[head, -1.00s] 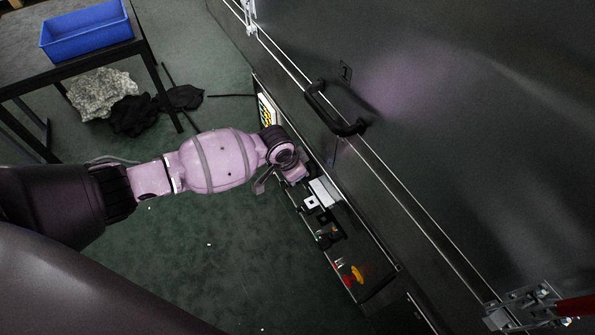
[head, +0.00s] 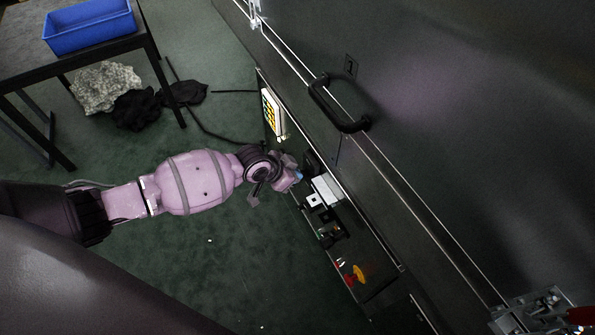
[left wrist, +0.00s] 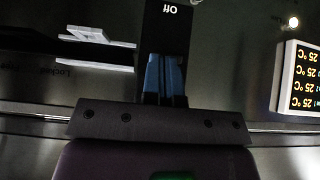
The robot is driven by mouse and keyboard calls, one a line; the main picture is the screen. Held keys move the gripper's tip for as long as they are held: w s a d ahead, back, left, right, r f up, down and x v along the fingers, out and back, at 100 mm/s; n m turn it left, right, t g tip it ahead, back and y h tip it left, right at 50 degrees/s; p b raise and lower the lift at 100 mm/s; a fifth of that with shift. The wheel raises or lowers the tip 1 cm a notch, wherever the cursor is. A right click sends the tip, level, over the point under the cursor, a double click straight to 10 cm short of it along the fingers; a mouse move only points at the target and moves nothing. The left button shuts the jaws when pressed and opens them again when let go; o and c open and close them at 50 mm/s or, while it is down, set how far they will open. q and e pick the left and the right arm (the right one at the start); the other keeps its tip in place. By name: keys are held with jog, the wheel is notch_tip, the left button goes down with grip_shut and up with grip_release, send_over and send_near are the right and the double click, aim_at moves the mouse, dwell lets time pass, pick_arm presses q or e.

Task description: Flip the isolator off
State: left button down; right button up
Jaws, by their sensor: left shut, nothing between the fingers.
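In the left wrist view a black plate lettered "Off" (left wrist: 170,14), upside down in the picture, stands just past my fingertips; it appears to be part of the isolator. My left gripper (left wrist: 163,72) is shut and empty, its blue fingertips overlapping the plate's lower part in the picture. I cannot tell whether they touch it. In the head view my left gripper (head: 299,176) is at the control panel, just below a black part (head: 311,162) that may be the isolator. The isolator's lever is not clearly seen.
A lit temperature display (head: 271,112) is above the gripper on the panel; a white box (head: 326,189), black fittings and a yellow-and-red control (head: 355,273) are below it. A black door handle (head: 340,105) projects nearby. A table with a blue bin (head: 90,27) stands at upper left.

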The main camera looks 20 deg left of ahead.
pick_arm(q)
jog(key=shift+s+a+f+t+h+b, duration=0.1)
jog(key=shift+f+t+h+b, duration=0.25)
jog(key=shift+t+h+b, duration=0.2)
jog(key=shift+s+a+f+t+h+b, duration=0.1)
jog(key=shift+f+t+h+b, duration=0.3)
jog(key=shift+t, duration=0.25)
pick_arm(e)
jog(key=shift+w+a+r+n+t, duration=0.15)
jog(key=shift+w+r+n, duration=0.05)
jog(key=shift+w, duration=0.25)
jog(key=shift+w+a+r+n+t, duration=0.15)
jog(key=shift+w+r+n, duration=0.05)
jog(key=shift+w, duration=0.2)
pick_arm(q)
jog(key=shift+r, duration=0.15)
jog(key=shift+r+p, duration=0.45)
jog(key=shift+r, duration=0.2)
pick_arm(e)
jog(key=shift+w+r, duration=0.2)
jog(key=shift+r, duration=0.15)
pick_arm(q)
jog(key=shift+f, duration=0.1)
